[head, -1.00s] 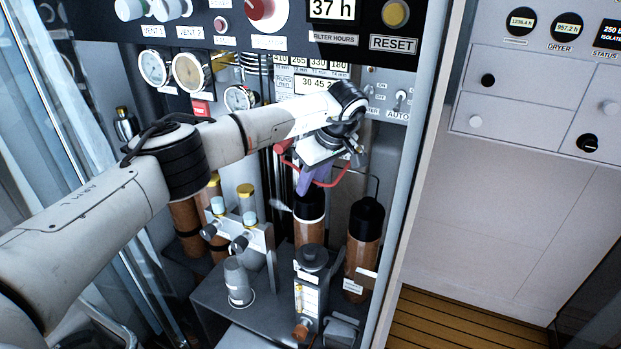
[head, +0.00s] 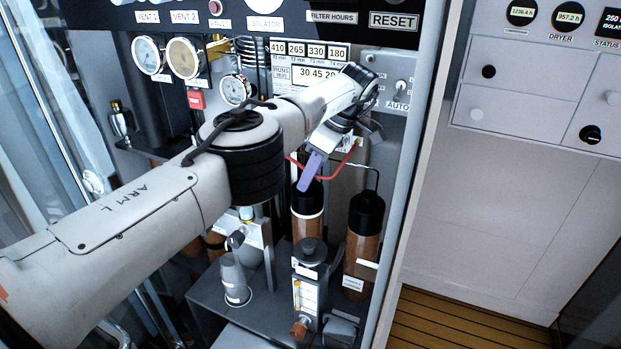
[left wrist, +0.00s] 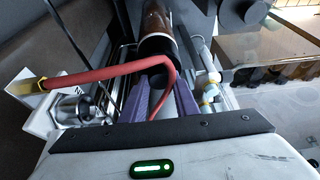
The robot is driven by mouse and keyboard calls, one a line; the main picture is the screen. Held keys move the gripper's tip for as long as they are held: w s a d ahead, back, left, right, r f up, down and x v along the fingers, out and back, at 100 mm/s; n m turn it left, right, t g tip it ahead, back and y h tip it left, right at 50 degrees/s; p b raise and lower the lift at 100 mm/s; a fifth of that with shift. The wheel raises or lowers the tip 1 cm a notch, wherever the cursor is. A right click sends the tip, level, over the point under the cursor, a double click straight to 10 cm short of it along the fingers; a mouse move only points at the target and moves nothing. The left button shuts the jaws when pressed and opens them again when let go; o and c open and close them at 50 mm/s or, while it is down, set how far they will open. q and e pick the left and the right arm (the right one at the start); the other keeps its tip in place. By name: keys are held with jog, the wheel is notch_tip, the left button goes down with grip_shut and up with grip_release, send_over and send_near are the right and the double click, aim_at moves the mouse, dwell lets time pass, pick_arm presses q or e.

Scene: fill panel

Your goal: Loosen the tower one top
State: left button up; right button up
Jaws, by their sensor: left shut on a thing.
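A brown tower (head: 307,228) with a black top (head: 305,200) stands in the middle of the cabinet. I cannot read which number it bears. My left gripper (head: 308,178), with purple fingers, is at this black top from above. In the left wrist view the gripper (left wrist: 158,88) has a finger on each side of the black top (left wrist: 160,52) and is shut on it; the brown tower (left wrist: 158,18) extends beyond. A red hose (left wrist: 105,76) crosses in front of the fingers and hides part of the grip. My right gripper is out of view.
A second brown tower (head: 360,245) with a black top stands close on the right. A grey flow-meter block (head: 308,290) and a grey cylinder (head: 235,278) stand in front. Gauges (head: 184,57) and the panel (head: 400,70) are behind. The cabinet's right post (head: 408,180) is near.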

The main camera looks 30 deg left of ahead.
pick_arm(q)
jog(key=shift+r, duration=0.2)
jog(key=o, duration=1.1)
